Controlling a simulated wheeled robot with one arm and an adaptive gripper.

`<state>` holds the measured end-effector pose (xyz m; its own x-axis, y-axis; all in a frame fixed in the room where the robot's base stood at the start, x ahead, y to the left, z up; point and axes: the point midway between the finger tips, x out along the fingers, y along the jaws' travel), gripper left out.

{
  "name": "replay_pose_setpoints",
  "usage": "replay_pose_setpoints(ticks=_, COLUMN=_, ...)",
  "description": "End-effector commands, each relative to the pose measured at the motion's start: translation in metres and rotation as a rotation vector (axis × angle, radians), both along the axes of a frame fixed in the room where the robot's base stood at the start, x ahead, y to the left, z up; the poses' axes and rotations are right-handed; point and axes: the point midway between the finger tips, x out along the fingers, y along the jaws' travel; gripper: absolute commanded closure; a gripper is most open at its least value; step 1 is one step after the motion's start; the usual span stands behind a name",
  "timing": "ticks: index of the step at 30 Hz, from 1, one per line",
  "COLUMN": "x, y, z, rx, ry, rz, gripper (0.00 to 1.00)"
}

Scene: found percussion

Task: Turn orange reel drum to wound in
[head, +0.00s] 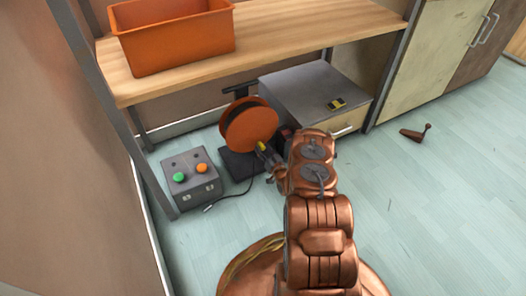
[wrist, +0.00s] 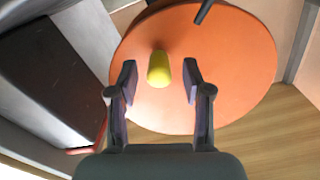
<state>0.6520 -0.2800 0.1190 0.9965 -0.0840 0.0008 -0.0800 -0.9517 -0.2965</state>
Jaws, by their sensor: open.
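The orange reel drum (head: 248,125) stands on a dark base plate (head: 238,165) on the floor beneath the wooden bench. Its round orange face fills much of the wrist view (wrist: 235,60). A yellow handle knob (wrist: 158,68) sticks out from that face; it also shows small in the head view (head: 261,147). My gripper (wrist: 160,82) is open, with one finger on each side of the yellow knob and a visible gap on both sides. In the head view my gripper (head: 266,154) is at the drum's lower right, partly hidden by my arm.
A grey box (head: 191,177) with green and orange buttons stands left of the reel, with a black cable (head: 229,197) by it. A grey drawer cabinet (head: 314,92) stands close at the right. The wooden bench (head: 280,35) overhangs behind, holding an orange bin (head: 172,38). Floor at the right is mostly clear.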

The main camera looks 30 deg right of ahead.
Motion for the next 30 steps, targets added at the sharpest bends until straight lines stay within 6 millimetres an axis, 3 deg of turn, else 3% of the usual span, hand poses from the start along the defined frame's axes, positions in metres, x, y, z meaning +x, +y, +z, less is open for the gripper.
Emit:
replay_pose_setpoints(ticks=12, x=0.0090, y=-0.0021, z=0.0003, rx=0.001, ry=0.001, rz=-0.003, gripper=0.51)
replay_pose_setpoints(ticks=26, x=0.0091, y=-0.0021, z=0.0005, rx=0.000, ry=0.001, rz=-0.002, gripper=0.97)
replay_pose_setpoints(ticks=30, x=0.0091, y=-0.0021, z=0.0005, rx=0.000, ry=0.001, rz=-0.002, gripper=1.00)
